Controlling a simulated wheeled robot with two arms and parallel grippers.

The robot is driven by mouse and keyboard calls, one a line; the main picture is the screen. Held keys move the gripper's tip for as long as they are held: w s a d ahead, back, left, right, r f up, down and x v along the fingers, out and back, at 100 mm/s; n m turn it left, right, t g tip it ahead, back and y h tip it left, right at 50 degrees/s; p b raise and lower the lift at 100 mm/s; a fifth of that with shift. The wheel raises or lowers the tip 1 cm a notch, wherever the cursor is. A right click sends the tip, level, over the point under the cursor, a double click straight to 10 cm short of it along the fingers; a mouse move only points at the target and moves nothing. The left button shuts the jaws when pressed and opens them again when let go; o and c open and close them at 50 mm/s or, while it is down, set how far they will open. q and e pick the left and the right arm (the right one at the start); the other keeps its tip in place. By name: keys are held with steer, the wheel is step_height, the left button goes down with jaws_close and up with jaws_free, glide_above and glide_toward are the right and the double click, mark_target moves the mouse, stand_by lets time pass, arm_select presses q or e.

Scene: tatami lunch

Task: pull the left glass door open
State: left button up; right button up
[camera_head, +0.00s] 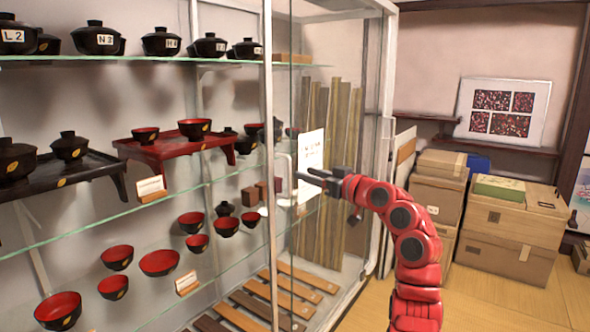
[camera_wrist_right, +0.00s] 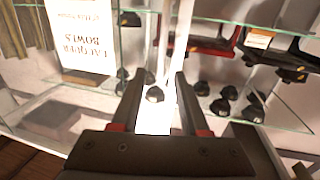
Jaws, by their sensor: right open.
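The glass cabinet has a thin white upright frame edge (camera_head: 267,120) near the middle of the head view. A pale bar handle (camera_head: 285,178) stands beside that edge, just left of my right gripper. A glass panel right of the edge carries a white paper sign (camera_head: 311,160), also in the wrist view (camera_wrist_right: 80,35). My right gripper (camera_head: 303,181) is open, its fingers pointing left at the handle. In the wrist view a bright white upright strip (camera_wrist_right: 155,115) shows between the open fingers (camera_wrist_right: 158,88); contact cannot be told. My left gripper is out of view.
Glass shelves hold black lidded bowls (camera_head: 97,38), red bowls (camera_head: 159,262) and a red stand (camera_head: 170,149). Wooden slats (camera_head: 240,312) lie at the cabinet bottom. Cardboard boxes (camera_head: 513,232) stack at right. Open floor (camera_head: 490,295) lies in front of them.

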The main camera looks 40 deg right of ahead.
steer(key=s+d, duration=0.1)
steer(key=s, duration=0.9)
steer(key=shift+d, duration=0.25)
steer(key=shift+w, duration=0.15)
